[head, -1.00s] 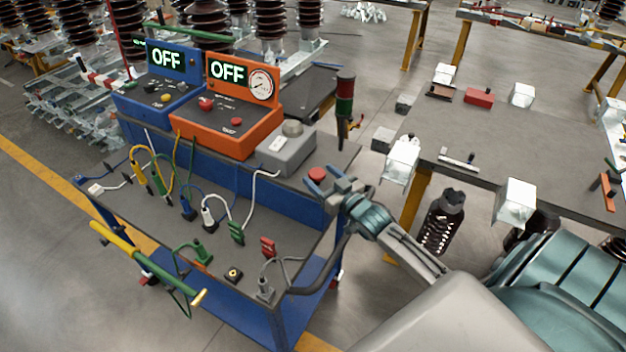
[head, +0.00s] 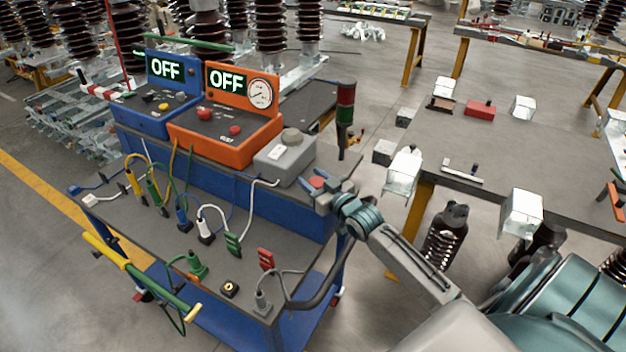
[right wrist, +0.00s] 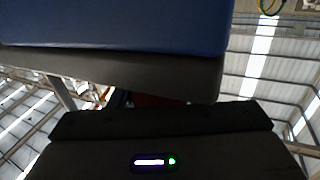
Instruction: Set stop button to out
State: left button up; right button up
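The red stop button (head: 317,182) is at the right end of the cart's upper shelf, beside the grey box. My right gripper (head: 316,190) is at the button, with its blue-grey fingers apart on either side of the button's near side. The fingers partly hide the button, and I cannot tell whether they touch it or whether it is in or out. In the right wrist view a dark gripper body covers the bottom, and only a small dark red patch shows behind it. My left gripper is not in view.
The grey box (head: 285,153) and the orange panel (head: 240,150) reading OFF stand left of the button. A signal tower (head: 345,110) rises behind it. Cables and plugs lie on the lower tray (head: 130,215). A grey table (head: 500,135) stands right.

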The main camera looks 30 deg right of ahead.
jog(key=c, duration=0.6)
jog(key=shift+r+p, duration=0.85)
jog(key=shift+r, duration=0.15)
jog(key=o, duration=1.4)
